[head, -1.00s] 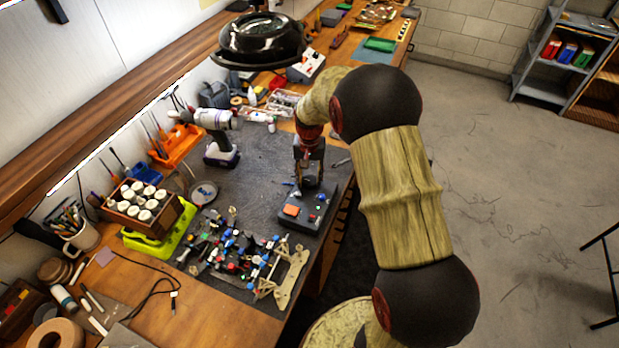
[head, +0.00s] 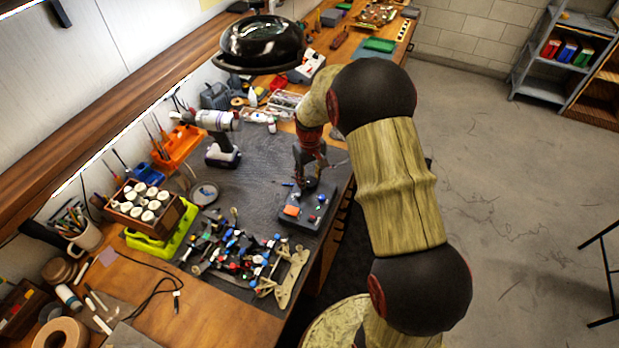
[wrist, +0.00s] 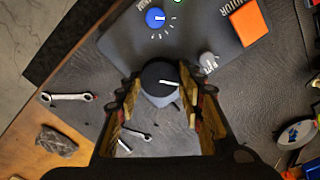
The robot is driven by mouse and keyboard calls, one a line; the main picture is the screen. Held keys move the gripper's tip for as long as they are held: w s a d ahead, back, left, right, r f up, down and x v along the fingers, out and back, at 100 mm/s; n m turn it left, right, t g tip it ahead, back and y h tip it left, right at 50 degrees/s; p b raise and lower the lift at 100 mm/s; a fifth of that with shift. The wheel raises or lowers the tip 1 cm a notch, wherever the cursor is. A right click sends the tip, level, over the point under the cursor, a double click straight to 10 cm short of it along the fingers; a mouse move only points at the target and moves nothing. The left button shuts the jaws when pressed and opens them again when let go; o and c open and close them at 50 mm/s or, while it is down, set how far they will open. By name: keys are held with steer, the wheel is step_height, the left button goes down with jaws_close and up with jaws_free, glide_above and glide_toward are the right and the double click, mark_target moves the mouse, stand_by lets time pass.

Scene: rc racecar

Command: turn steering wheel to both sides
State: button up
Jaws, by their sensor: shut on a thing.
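The dark grey control box (head: 290,222) sits on the black work mat, to the right of the racecar parts (head: 240,258). In the wrist view the box (wrist: 195,45) shows a round black wheel-like knob (wrist: 159,76) with a white mark, at its near edge. My gripper (wrist: 163,92) has its two yellowish fingers on either side of this knob, shut on it. In the head view my gripper (head: 309,172) is small and dark above the far end of the box, and the knob is hidden there.
The box also carries a blue knob (wrist: 155,18), a grey knob (wrist: 208,61) and an orange block (wrist: 248,22). Wrenches (wrist: 68,97) lie on the mat. A drill (head: 220,140) stands behind left. The mat's right edge is near the bench edge.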

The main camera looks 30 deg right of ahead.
mark_target(309, 181)
steer(key=shift+n, duration=0.6)
steer(key=o, duration=1.2)
steer(key=shift+c, duration=0.2)
step_height(309, 181, up, 12)
